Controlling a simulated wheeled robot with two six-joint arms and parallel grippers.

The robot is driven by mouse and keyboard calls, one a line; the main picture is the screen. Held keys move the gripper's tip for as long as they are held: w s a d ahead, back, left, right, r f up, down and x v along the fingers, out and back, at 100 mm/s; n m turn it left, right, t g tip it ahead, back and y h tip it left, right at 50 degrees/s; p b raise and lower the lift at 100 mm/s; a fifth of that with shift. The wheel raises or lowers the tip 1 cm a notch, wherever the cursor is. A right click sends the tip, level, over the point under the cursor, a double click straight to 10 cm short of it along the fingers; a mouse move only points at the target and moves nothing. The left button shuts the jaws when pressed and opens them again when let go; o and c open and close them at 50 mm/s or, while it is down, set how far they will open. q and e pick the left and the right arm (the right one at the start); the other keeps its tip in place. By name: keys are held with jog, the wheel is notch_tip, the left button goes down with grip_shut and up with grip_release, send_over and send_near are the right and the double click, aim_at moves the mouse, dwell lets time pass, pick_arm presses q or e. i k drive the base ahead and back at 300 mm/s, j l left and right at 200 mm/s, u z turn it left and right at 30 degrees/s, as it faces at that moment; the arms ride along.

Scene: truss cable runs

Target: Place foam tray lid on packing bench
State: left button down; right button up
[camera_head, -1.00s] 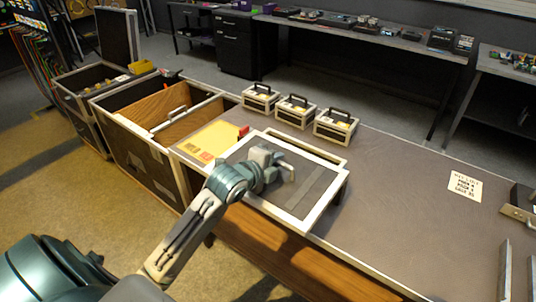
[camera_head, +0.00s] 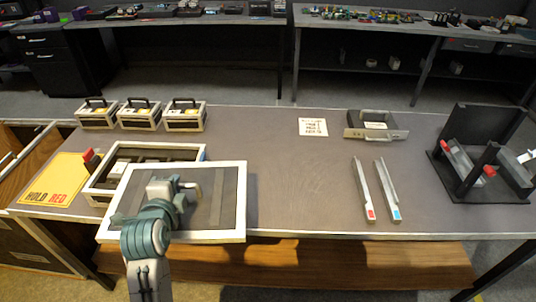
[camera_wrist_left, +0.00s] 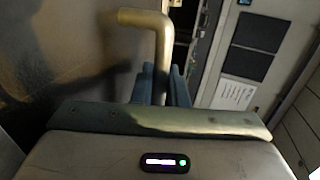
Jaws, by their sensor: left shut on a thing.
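The foam tray lid (camera_head: 228,196) is a dark panel with a white frame. It is in my left gripper (camera_head: 188,192), which is shut on its handle; the bent metal handle (camera_wrist_left: 160,45) shows in the left wrist view. The lid is at the front left of the packing bench (camera_head: 290,180), overlapping the front of a white-framed tray (camera_head: 150,152) with dark insides. Its front edge reaches the bench's front edge. I cannot tell whether the lid touches the bench. My right gripper is not in view.
Several small handled cases (camera_head: 140,116) stand at the back left. A yellow HOLD RED mat (camera_head: 60,180) lies at the left. Two metal channels (camera_head: 364,190), a metal tray (camera_head: 372,126) and a black stand (camera_head: 480,165) occupy the right. The middle of the bench is clear.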

aim_at(289, 188)
jog(key=l+u, duration=0.5)
jog(key=l, duration=1.85)
